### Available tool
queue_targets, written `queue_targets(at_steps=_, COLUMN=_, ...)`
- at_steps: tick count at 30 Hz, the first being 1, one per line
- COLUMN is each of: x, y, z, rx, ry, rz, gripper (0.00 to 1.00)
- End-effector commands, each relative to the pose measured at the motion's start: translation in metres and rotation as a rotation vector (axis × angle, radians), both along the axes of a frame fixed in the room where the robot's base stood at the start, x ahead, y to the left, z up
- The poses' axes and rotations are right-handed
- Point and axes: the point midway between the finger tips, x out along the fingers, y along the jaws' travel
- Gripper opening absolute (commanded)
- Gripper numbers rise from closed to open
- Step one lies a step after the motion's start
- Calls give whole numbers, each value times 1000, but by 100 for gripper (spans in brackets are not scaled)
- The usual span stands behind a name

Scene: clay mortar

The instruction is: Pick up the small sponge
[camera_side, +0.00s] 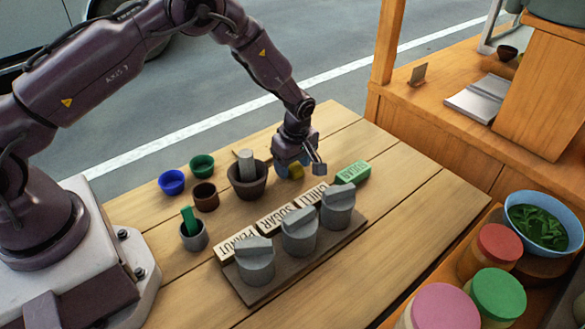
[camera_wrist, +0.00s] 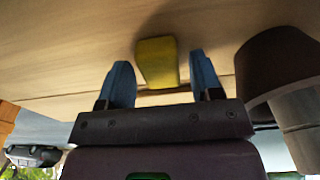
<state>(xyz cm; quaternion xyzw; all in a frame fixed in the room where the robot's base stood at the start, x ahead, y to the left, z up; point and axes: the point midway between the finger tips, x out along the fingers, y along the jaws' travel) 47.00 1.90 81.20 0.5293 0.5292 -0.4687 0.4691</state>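The small sponge is a yellow block (camera_side: 296,173) on the wooden table, just right of the clay mortar. In the wrist view the sponge (camera_wrist: 157,62) shows between the two blue fingers, with a visible gap on each side. My gripper (camera_side: 299,166) is low over the table at the sponge, partly hiding it in the side view. In the wrist view my gripper (camera_wrist: 162,74) is open, its fingers on either side of the sponge. I cannot tell how far the fingertips reach down beside it.
The clay mortar (camera_side: 247,187) with a grey pestle stands close left; it also shows in the wrist view (camera_wrist: 272,65). A green block (camera_side: 353,172) lies to the right. Lidded grey pots (camera_side: 300,237) with name blocks stand in front. Small cups (camera_side: 204,197) are at the left.

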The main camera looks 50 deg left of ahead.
Motion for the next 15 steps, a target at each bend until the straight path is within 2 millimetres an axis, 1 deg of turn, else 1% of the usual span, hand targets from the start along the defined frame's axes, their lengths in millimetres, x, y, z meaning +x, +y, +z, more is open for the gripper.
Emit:
queue_targets(at_steps=1, x=0, y=0, z=0, rx=0, ry=0, rz=0, gripper=47)
queue_targets(at_steps=2, x=0, y=0, z=0, rx=0, ry=0, rz=0, gripper=40)
queue_targets(at_steps=3, x=0, y=0, z=0, rx=0, ry=0, rz=0, gripper=31)
queue_targets(at_steps=5, x=0, y=0, z=0, rx=0, ry=0, rz=0, gripper=18)
queue_targets(at_steps=6, x=0, y=0, z=0, rx=0, ry=0, rz=0, gripper=15)
queue_targets(at_steps=13, x=0, y=0, z=1, rx=0, ry=0, rz=0, gripper=15)
queue_targets(at_steps=15, x=0, y=0, z=5, rx=0, ry=-1, rz=0, gripper=15)
